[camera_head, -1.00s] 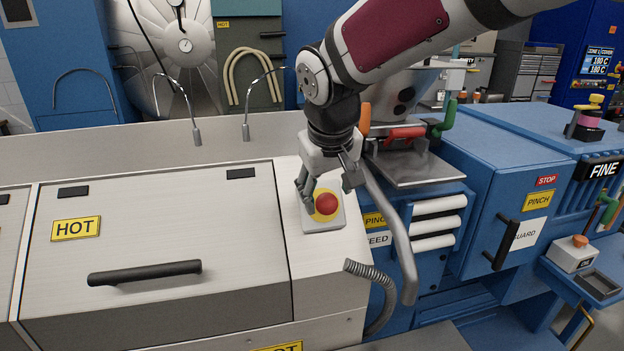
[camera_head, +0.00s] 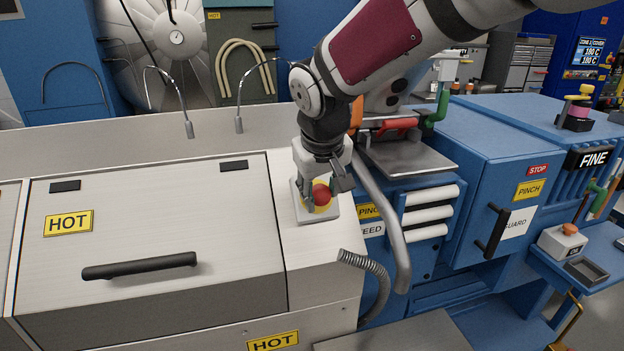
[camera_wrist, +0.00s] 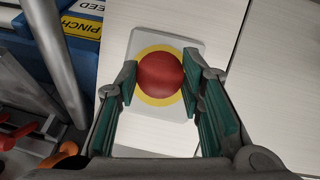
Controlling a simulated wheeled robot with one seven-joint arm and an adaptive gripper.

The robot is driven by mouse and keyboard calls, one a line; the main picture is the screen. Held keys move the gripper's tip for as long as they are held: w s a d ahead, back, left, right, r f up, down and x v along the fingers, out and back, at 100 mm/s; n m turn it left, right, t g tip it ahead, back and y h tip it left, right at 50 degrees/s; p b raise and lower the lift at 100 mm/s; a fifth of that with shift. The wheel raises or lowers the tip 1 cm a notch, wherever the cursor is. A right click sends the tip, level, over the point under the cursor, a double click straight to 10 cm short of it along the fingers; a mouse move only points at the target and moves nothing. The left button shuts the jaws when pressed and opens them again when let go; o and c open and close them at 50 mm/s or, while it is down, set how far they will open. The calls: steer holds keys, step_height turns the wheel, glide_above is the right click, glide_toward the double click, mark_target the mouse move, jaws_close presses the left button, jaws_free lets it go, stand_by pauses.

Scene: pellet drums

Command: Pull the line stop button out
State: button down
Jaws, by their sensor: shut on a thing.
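The line stop button (camera_head: 321,194) is a red round knob on a yellow disc and a pale square plate (camera_head: 330,216), on the white housing's top. In the wrist view the red button (camera_wrist: 159,76) sits between the green-padded fingers of my gripper (camera_wrist: 160,82), with the yellow ring around its base. My gripper (camera_head: 323,188) comes down over the button from above in the head view and is shut on it. The fingers and wrist hide part of the button's far side. I cannot tell whether the button is pushed in or out.
A white cover with a black handle (camera_head: 140,265) and a HOT label (camera_head: 69,223) lies to the left. A curved metal pipe (camera_head: 388,235) and a ribbed hose (camera_head: 370,275) are close on the right. Blue cabinets (camera_head: 490,160) stand further right.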

steer(key=shift+s+r+p, duration=0.35)
steer(key=shift+s+r, duration=0.1)
steer(key=shift+s, duration=0.05)
steer(key=shift+f, duration=0.1)
steer(key=c, duration=1.1)
jaws_free()
steer(key=shift+o, duration=0.2)
steer(key=shift+d, duration=0.1)
steer(key=v, duration=1.2)
